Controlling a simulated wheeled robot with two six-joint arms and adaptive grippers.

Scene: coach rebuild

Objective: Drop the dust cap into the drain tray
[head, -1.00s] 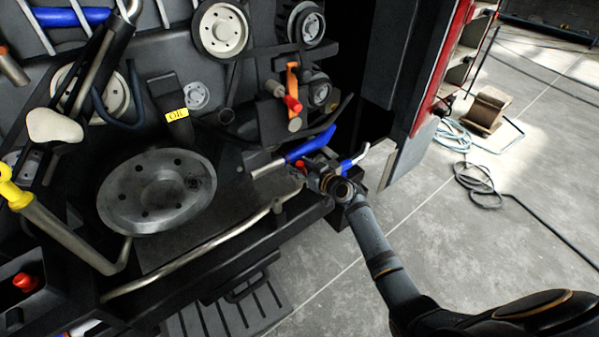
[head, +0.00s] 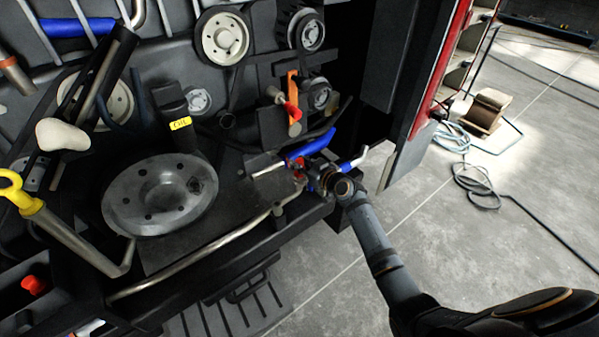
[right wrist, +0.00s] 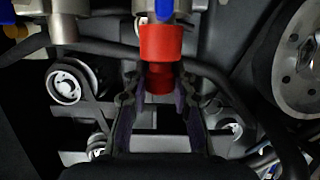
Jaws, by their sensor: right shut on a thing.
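The red dust cap (right wrist: 160,43) is at the top middle of the right wrist view, directly under a blue and metal fitting. A darker red part (right wrist: 159,78) reaches down between my fingers. My right gripper (right wrist: 158,98) is shut on this red cap; the cap also shows as a small red patch (head: 298,165) in the head view. There my right gripper (head: 312,174) is at the right front of the engine bay, by the blue hose. I cannot tell whether the cap is touching the fitting. A ribbed dark tray-like piece (head: 225,312) lies low in front; whether it is the drain tray is unclear.
A large grey round flange (head: 160,195) and a metal pipe (head: 200,252) lie left of my gripper. A yellow-ended handle (head: 20,192) is at far left. Open floor (head: 450,260) lies to the right.

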